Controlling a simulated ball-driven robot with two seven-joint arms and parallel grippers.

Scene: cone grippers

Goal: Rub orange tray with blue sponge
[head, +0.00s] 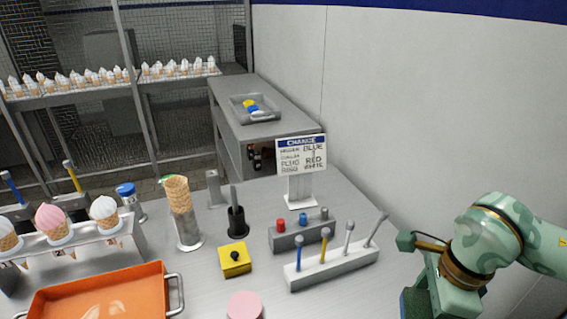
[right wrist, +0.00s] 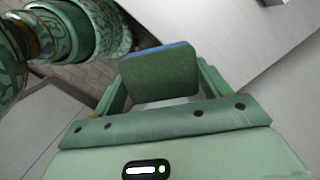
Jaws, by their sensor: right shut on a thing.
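The orange tray (head: 60,299) lies on the counter at the lower left of the head view, cut off by the bottom edge. Pale smears show on its floor, and a metal handle is on its right side. My right gripper (right wrist: 160,85) is shut on the blue sponge (right wrist: 158,72), which shows a dark green face and a blue edge between the fingers. In the head view my right arm is at the lower right, well apart from the tray. My left gripper is not in view.
A cone rack (head: 90,240) stands behind the tray. A cone stack (head: 178,205), a yellow box (head: 235,259), a pink round thing (head: 245,306) and a grey tool holder (head: 330,270) stand between the tray and my right arm. A sign (head: 301,160) is farther back.

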